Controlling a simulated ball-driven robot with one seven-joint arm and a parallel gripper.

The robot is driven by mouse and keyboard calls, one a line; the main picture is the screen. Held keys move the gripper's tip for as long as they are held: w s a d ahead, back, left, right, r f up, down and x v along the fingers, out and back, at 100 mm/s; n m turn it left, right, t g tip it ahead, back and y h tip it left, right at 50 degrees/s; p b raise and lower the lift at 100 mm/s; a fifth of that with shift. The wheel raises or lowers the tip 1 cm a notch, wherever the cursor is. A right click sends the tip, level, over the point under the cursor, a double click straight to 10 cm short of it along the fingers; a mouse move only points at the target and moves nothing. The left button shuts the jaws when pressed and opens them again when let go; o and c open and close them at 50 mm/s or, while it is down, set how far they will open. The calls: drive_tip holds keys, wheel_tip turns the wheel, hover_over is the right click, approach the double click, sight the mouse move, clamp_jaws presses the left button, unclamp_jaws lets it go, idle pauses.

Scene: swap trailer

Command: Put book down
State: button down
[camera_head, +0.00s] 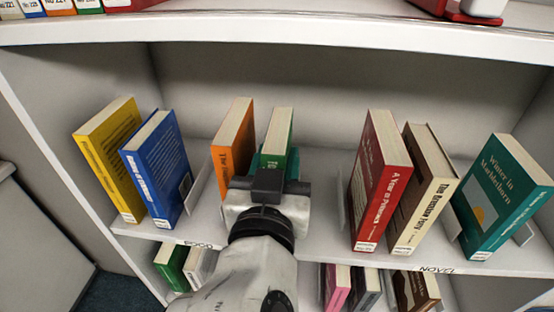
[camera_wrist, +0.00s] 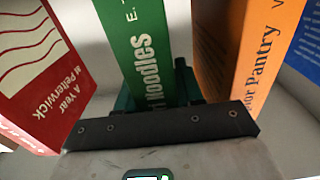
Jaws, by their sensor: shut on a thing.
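A green book (camera_head: 277,138) with "Noodles" on its spine stands upright between other books on the middle shelf. My gripper (camera_head: 268,178) is in front of it and shut on it near its spine. In the wrist view the green book (camera_wrist: 140,50) runs down between the fingers of my gripper (camera_wrist: 158,92). An orange book (camera_head: 232,135) stands close to its left in the head view, with a gap between the two. My gripper hides the green book's lower end, so I cannot tell whether it touches the shelf board (camera_head: 318,195).
A blue book (camera_head: 158,168) and a yellow book (camera_head: 110,155) lean at the left. A red book (camera_head: 380,180), a brown book (camera_head: 425,185) and a teal book (camera_head: 500,195) stand at the right. Bare shelf lies between the green and red books. The upper shelf (camera_head: 280,24) overhangs.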

drive_tip(key=c, duration=0.7)
unclamp_jaws()
drive_tip(key=s+b, duration=0.2)
drive_tip(key=s, duration=1)
drive_tip(key=shift+a, duration=0.2)
